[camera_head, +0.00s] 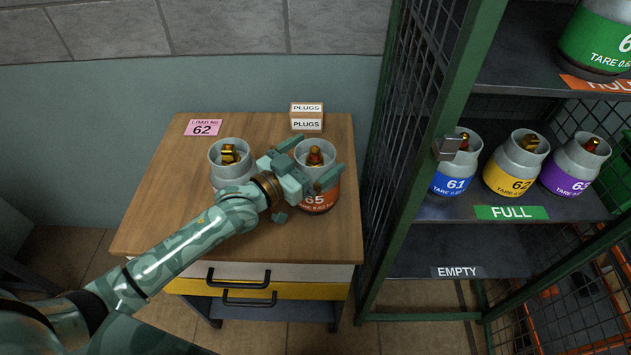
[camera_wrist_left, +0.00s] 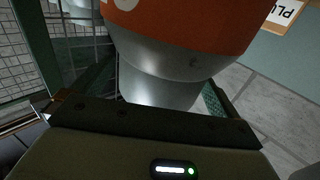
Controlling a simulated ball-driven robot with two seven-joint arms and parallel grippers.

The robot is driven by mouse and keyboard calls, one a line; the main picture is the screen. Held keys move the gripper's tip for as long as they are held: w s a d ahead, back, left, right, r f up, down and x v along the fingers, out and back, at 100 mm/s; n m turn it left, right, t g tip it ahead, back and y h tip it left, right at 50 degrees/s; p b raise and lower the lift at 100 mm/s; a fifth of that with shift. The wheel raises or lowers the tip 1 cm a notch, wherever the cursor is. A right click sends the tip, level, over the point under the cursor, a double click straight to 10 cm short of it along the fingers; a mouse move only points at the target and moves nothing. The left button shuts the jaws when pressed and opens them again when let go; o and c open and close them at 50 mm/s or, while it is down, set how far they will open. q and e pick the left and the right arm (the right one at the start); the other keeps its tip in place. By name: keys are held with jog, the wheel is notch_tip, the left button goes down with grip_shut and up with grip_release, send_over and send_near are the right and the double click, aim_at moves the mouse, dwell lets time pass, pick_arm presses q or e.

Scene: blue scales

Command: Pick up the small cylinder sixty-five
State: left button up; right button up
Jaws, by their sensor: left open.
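The small cylinder sixty-five (camera_head: 318,200) stands upright on the right side of the wooden cabinet top. It has a grey collar, a dark red and brass valve, and an orange band marked 65. My left gripper (camera_head: 309,181) is open at the cylinder's upper left, with its fingers near the collar and partly hiding it. In the left wrist view the cylinder's orange band and grey collar (camera_wrist_left: 185,50) fill the upper middle, close to the gripper. I cannot tell whether the fingers touch it. My right gripper is not in view.
Another grey cylinder (camera_head: 230,153) stands left of my gripper, partly behind my forearm. A plugs box (camera_head: 306,124) and a pink card marked 62 (camera_head: 203,128) are at the back. A mesh cage (camera_head: 400,150) with shelved cylinders stands at the right. The cabinet top's front left is bare.

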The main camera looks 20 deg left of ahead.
pick_arm(q)
jog(key=shift+w+d, duration=0.2)
jog(key=shift+w, duration=0.15)
jog(key=c, duration=1.8)
jog(key=shift+r, duration=0.1)
jog(key=shift+c, duration=0.9)
jog(key=shift+r, duration=0.1)
